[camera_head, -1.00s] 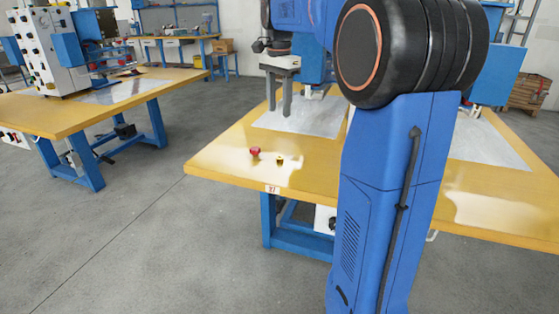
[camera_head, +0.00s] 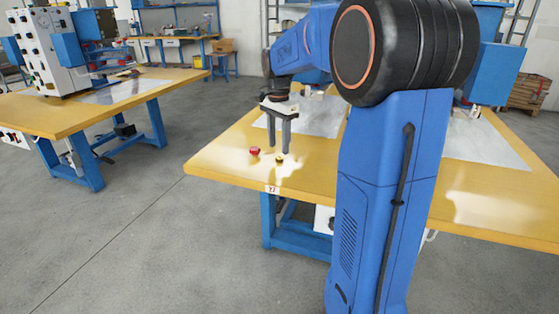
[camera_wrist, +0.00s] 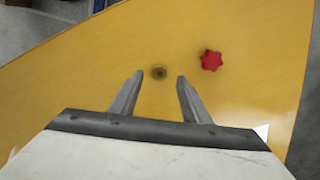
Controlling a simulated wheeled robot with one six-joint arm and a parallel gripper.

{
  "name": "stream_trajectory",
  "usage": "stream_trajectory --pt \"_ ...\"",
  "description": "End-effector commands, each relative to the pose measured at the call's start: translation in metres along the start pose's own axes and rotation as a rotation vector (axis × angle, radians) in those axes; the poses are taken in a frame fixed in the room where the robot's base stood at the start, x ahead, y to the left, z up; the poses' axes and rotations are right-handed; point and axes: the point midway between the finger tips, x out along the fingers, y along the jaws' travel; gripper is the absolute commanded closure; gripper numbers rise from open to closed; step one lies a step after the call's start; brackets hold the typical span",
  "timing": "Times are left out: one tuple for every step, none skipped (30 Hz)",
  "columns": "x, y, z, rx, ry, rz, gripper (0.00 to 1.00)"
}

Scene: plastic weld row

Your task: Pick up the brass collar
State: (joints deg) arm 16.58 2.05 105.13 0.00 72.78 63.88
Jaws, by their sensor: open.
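The brass collar (camera_head: 280,158) is a tiny dark-gold piece on the yellow tabletop near the table's front corner. In the wrist view the collar (camera_wrist: 158,73) shows as a small round piece with a dark centre, just beyond the fingertips and between their lines. My gripper (camera_head: 279,150) is open and empty, fingers pointing down above the table, close to the collar. In the wrist view my gripper (camera_wrist: 159,76) has its two fingers spread apart. I cannot tell the exact height of the fingertips above the wood.
A red star-shaped knob (camera_head: 254,151) lies beside the collar; in the wrist view the red knob (camera_wrist: 211,61) is to its right. A grey sheet (camera_head: 318,117) covers the table farther back. The yellow table (camera_head: 222,158) has bare wood left of the knob.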

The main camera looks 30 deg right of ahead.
Motion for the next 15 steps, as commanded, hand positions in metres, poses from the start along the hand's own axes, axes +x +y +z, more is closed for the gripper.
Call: stream_trajectory --pt "0.008 0.001 0.001 0.000 -0.002 0.003 0.57" --pt "0.013 0.000 0.002 -0.001 -0.001 0.003 0.57" --pt "0.018 0.000 0.002 -0.001 -0.001 0.003 0.57" --pt "0.022 0.001 0.003 -0.001 -0.001 0.003 0.57" --pt "0.026 0.000 0.003 0.000 -0.001 0.003 0.57" --pt "0.030 0.000 0.002 0.000 -0.001 0.002 0.57" --pt "0.033 0.000 0.002 0.000 -0.001 0.002 0.57" --pt "0.036 0.000 0.002 0.000 -0.001 0.002 0.57" --pt "0.038 0.000 0.002 0.000 -0.001 0.001 0.57" --pt "0.040 0.000 0.002 0.000 0.000 0.001 0.57" --pt "0.041 0.000 0.002 0.000 0.000 0.001 0.57" --pt "0.042 0.000 0.002 0.000 0.000 0.001 0.57" --pt "0.042 0.000 0.002 0.000 0.000 0.001 0.57" --pt "0.042 0.000 0.002 0.000 0.000 0.001 0.57" --pt "0.042 0.000 0.002 0.000 0.000 0.001 0.57"
